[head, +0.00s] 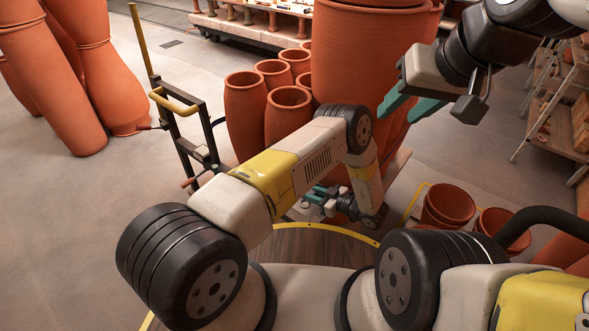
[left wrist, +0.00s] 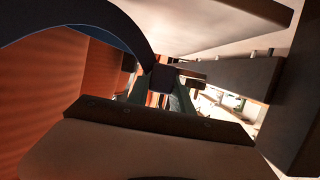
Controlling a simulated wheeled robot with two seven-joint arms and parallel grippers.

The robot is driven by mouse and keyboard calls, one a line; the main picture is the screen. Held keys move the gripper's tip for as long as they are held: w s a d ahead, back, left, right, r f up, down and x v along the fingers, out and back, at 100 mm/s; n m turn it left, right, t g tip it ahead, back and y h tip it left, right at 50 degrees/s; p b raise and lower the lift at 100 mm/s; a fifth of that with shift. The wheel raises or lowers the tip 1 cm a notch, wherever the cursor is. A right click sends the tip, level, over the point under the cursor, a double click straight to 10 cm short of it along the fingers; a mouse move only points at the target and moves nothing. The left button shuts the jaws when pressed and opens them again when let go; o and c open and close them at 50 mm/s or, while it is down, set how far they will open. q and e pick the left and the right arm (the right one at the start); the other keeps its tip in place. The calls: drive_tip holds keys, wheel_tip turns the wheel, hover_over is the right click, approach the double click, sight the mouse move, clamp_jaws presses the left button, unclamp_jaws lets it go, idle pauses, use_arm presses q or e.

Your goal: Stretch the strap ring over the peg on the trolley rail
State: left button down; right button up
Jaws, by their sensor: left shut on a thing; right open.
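My left gripper (head: 316,196) is low in the middle of the head view, partly hidden by my left arm. In the left wrist view its green fingers (left wrist: 165,92) close on a dark piece at the end of a curved blue-black band, which looks like the strap ring (left wrist: 112,18). I cannot make out the ring in the head view. The trolley rail (head: 186,148) is a dark frame at the left; a reddish peg-like bar (head: 191,182) sticks out low on it, apart from my left gripper. My right gripper (head: 410,103) is open and empty, in front of the large terracotta pot (head: 365,45).
Several smaller terracotta pots (head: 246,112) stand between the rail and the large pot. Leaning tall pots (head: 60,90) are at the far left. Shelves (head: 555,120) stand at the right. Floor (head: 70,215) at left is clear.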

use_arm(q)
drive_tip(key=shift+w+d+f, duration=0.1)
drive_tip(key=shift+w+f, duration=0.1)
drive_tip(key=shift+f, duration=0.5)
drive_tip(key=shift+w+d+f, duration=0.1)
drive_tip(key=shift+w+f, duration=0.1)
drive_tip(key=shift+f, duration=0.45)
drive_tip(key=shift+w+f, duration=0.2)
drive_tip(key=shift+f, duration=0.5)
drive_tip(key=c, duration=1.1)
unclamp_jaws()
drive_tip(key=shift+o, duration=0.2)
drive_tip(key=v, duration=0.7)
drive_tip(key=shift+s+d+r, duration=0.15)
drive_tip(key=shift+s+d, duration=0.1)
drive_tip(key=shift+d, duration=0.05)
drive_tip(key=shift+w, duration=0.1)
